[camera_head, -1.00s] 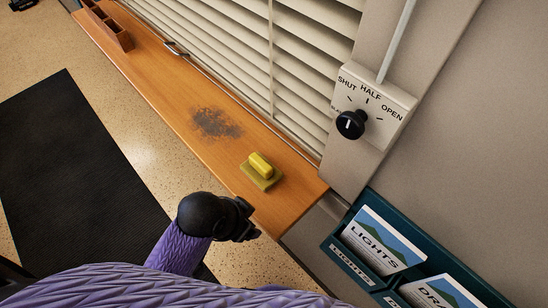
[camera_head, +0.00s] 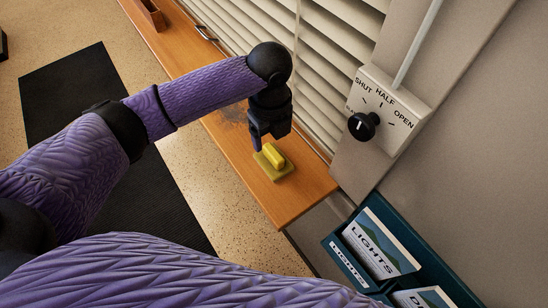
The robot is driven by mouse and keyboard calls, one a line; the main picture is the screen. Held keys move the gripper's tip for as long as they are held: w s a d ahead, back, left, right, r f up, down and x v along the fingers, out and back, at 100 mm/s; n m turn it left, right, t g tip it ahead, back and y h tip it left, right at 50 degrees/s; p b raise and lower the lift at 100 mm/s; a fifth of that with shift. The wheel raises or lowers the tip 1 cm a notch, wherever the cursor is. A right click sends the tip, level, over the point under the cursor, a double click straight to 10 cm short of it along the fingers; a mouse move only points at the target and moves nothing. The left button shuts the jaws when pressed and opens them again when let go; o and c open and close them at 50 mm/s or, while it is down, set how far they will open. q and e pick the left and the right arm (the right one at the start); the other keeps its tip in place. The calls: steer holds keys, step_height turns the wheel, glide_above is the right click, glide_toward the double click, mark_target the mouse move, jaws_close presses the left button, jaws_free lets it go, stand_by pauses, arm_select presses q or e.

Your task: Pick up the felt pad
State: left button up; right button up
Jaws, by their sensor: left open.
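The felt pad (camera_head: 286,173) is a flat olive-yellow square with a bright yellow raised grip (camera_head: 274,156) on top. It lies on the wooden sill (camera_head: 290,204), near its right end. My left gripper (camera_head: 265,145) points down at the pad from above and just behind it. It is open, with one finger showing beside the yellow grip at its left. The other finger is hard to make out, and I cannot tell whether the gripper touches the pad. My right gripper is not in view.
Blinds (camera_head: 312,75) run along the sill's back edge. A dial box (camera_head: 391,108) marked shut, half and open is on the wall at right. A teal card rack (camera_head: 401,231) stands below it. A wooden tray (camera_head: 153,14) sits at the sill's far end. A dark mat (camera_head: 75,90) lies on the floor.

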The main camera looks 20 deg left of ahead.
mark_target(273, 152)
arm_select(q)
steer(key=f, duration=0.4)
steer(key=f+b, duration=0.1)
steer(key=f, duration=0.2)
steer(key=shift+w+d, duration=0.15)
steer(key=shift+d, duration=0.1)
jaws_close()
